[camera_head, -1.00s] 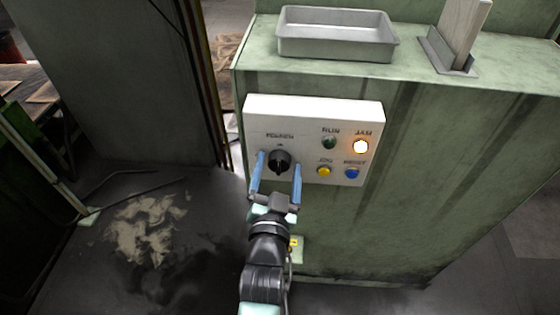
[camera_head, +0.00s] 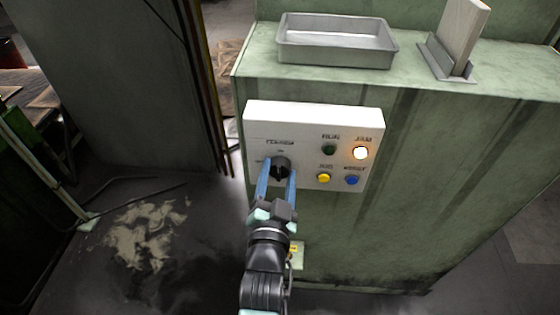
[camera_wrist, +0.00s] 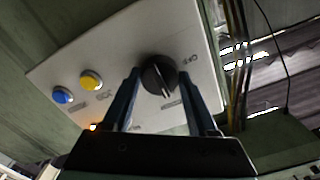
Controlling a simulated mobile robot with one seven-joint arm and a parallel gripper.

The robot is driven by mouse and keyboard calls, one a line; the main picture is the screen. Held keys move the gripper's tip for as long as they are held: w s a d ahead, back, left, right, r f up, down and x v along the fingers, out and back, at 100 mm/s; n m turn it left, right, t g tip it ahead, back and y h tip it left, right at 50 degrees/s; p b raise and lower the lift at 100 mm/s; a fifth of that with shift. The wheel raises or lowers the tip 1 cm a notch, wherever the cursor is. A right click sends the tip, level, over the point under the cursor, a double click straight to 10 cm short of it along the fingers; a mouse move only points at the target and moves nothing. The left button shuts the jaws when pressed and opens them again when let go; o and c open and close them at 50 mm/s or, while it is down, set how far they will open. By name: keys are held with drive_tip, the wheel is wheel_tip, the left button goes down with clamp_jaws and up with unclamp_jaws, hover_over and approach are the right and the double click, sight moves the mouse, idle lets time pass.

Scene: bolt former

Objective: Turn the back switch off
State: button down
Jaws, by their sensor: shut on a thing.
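A black rotary switch (camera_head: 280,167) sits on the left part of a white control panel (camera_head: 312,115). The panel is on the front of a green cabinet. My gripper (camera_head: 277,180) comes from below, its two blue fingers closed in on either side of the knob. The knob (camera_wrist: 158,76) also shows in the wrist view, between and just beyond the fingers (camera_wrist: 160,90). Its light pointer line runs roughly up and down there. Some of the lettering around the knob is too blurred to read. Part of the knob's rim is hidden by the fingers.
Right of the switch are a dark green button (camera_head: 329,150), a lit lamp (camera_head: 361,153), a yellow button (camera_head: 325,178) and a blue button (camera_head: 352,180). A metal tray (camera_head: 335,53) and a slotted holder with a board (camera_head: 463,40) stand on the cabinet top. Open floor lies left.

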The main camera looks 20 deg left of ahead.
drive_tip(key=n, duration=0.5)
drive_tip(key=shift+n+p, duration=0.3)
drive_tip(key=shift+r+n+p, duration=0.15)
drive_tip(key=shift+n+p, duration=0.3)
drive_tip(key=shift+n, duration=0.55)
drive_tip(key=n, duration=0.3)
drive_tip(key=shift+c, duration=1.2)
unclamp_jaws()
